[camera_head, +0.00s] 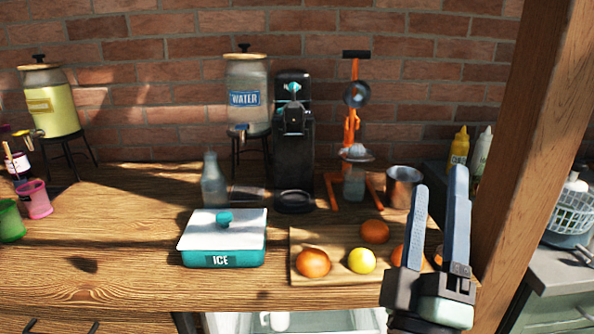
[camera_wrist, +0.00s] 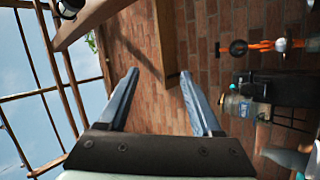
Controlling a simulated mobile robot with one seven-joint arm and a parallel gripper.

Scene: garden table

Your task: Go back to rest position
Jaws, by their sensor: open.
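My gripper (camera_head: 438,215) is open and empty, with its two fingers pointing up. In the head view it is at the right, in front of the wooden table's right end and the cutting board's right edge. In the wrist view the gripper (camera_wrist: 160,95) has its fingers apart with only brick wall and a wooden post between and beyond them. The gripper hides part of the fruit at the board's right side.
The cutting board (camera_head: 321,271) bears several oranges and a yellow lemon (camera_head: 362,261). The ice box (camera_head: 224,241), a glass bottle (camera_head: 214,181), a metal cup (camera_head: 403,187) and an orange press (camera_head: 352,120) stand nearby. A wooden post (camera_head: 538,110) rises right of my gripper.

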